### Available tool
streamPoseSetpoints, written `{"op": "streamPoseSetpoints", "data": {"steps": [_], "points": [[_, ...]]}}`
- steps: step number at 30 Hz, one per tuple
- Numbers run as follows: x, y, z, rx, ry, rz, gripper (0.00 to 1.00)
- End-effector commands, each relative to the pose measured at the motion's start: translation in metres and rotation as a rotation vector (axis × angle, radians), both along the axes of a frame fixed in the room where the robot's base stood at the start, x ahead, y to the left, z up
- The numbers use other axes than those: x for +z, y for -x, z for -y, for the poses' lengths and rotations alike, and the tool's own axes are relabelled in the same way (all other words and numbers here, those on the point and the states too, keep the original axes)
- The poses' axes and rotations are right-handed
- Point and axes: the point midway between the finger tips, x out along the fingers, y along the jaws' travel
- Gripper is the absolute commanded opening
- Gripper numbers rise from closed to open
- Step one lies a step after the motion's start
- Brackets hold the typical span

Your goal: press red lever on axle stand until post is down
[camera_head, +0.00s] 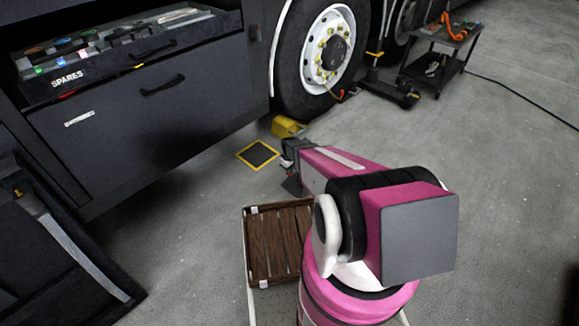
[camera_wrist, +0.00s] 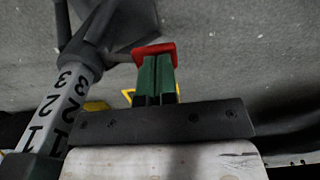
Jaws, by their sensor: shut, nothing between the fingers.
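A red piece, apparently the lever's end (camera_wrist: 155,49), shows right at the tips of my gripper (camera_wrist: 157,62). My gripper's green fingers are shut together and empty. The fingertips overlap the red piece in the picture; I cannot tell whether they press on it. In the head view, my arm reaches forward and mostly hides the stand and the gripper.
A yellow wheel chock (camera_head: 287,126) sits by the coach wheel (camera_head: 325,52). A yellow-edged black pad (camera_head: 258,155) lies on the floor. A brown slatted crate (camera_head: 279,208) is close to my arm. A SPARES drawer (camera_head: 125,85) stands left.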

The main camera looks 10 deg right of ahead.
Motion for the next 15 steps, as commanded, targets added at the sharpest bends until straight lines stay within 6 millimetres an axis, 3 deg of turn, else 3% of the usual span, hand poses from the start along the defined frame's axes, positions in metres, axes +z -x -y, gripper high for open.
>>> {"op": "streamPoseSetpoints", "data": {"steps": [15], "points": [[-0.0050, 0.0022, -0.0026, 0.001, 0.037, 0.024, 0.00]]}}
